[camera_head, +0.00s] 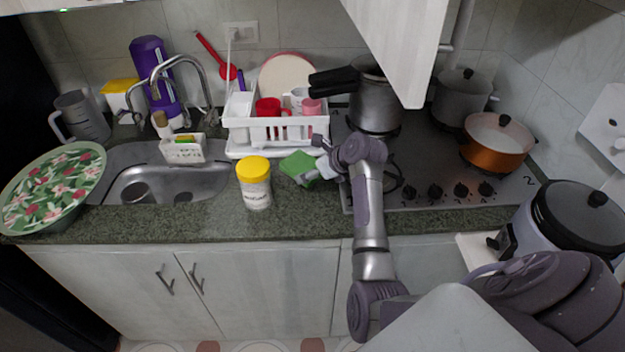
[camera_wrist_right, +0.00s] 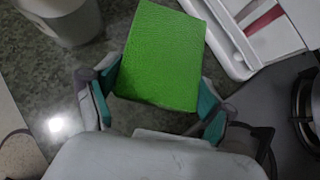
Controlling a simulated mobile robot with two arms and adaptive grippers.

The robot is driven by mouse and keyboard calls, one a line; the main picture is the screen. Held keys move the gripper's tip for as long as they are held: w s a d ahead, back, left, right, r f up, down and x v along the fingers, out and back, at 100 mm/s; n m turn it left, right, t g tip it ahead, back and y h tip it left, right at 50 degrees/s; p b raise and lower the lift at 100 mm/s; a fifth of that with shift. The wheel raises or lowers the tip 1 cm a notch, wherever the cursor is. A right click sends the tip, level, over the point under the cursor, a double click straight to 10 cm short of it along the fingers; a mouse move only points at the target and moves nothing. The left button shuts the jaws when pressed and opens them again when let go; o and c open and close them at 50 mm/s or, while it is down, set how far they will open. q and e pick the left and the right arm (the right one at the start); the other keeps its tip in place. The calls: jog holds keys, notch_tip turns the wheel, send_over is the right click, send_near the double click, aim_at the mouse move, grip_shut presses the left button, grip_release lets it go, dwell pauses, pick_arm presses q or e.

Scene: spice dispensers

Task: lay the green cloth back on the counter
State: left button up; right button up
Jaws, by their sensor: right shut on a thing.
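The green cloth (camera_head: 299,167) is at the counter between the yellow-lidded container and the stove, in front of the dish rack. In the right wrist view the green cloth (camera_wrist_right: 162,55) looks like a flat green rectangle between my right gripper's fingers. My right gripper (camera_head: 318,173) is shut on it; its teal fingertips (camera_wrist_right: 160,92) press the cloth's two sides. Whether the cloth touches the counter (camera_head: 215,217) cannot be told. My left gripper is not in view.
The yellow-lidded container (camera_head: 256,184) stands just left of the cloth. The white dish rack (camera_head: 277,130) is behind it, and the stove (camera_head: 450,170) with pots is to the right. The sink (camera_head: 150,180) lies further left. Counter in front of the cloth is clear.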

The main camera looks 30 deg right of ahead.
aim_at(318, 179)
jog(key=shift+f, duration=1.9)
jog(key=shift+s+f, duration=0.1)
jog(key=o, duration=0.9)
jog(key=shift+s+r, duration=0.15)
jog(key=shift+r, duration=0.15)
jog(key=v, duration=1.1)
jog(key=shift+s+r, duration=0.2)
